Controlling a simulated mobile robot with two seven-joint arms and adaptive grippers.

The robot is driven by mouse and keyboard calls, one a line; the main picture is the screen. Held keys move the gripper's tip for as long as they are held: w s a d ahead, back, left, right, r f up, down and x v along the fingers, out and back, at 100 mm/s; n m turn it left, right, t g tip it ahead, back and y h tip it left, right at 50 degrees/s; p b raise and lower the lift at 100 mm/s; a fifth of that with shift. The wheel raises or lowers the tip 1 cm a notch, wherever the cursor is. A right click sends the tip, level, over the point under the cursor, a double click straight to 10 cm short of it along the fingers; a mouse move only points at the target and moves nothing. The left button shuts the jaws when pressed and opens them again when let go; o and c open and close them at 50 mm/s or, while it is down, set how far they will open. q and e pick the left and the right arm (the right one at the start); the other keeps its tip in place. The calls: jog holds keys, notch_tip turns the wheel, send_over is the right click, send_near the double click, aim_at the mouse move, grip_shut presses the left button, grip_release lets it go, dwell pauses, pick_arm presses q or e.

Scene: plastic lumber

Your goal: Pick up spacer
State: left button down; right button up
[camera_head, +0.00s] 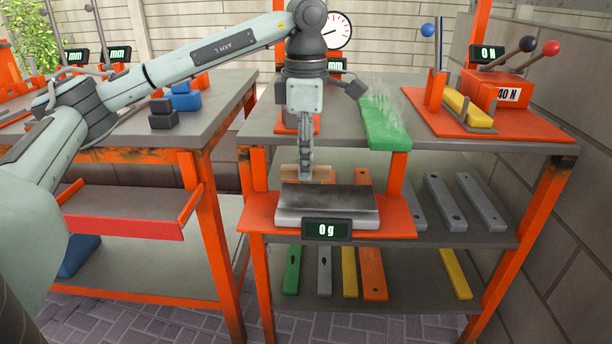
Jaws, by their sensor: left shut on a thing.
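A small tan block (289,172), which looks like the spacer, is at the back edge of the scale (326,207). My left gripper (306,170) points straight down and is shut on this block, whose ends show on both sides of the fingers. I cannot tell whether the block touches the surface below it. The scale's display (327,229) reads 0 g. My right gripper is not in view.
A green plank (385,125) lies on the upper shelf, right of my left wrist. An orange force tester (495,92) with a yellow bar stands at the right. Grey bars (442,203) and several coloured planks lie on lower shelves. A red tray (130,215) is at left.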

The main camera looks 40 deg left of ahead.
pick_arm(q)
jog(key=s+a+r, duration=0.2)
jog(key=s, duration=0.1)
jog(key=shift+a+r, duration=0.2)
jog(key=shift+r, duration=0.05)
jog(key=s+a+r+p, duration=0.1)
jog(key=s+a+r, duration=0.3)
jog(key=s, duration=0.2)
jog(key=shift+s+a+r, duration=0.25)
jog(key=shift+r, duration=0.1)
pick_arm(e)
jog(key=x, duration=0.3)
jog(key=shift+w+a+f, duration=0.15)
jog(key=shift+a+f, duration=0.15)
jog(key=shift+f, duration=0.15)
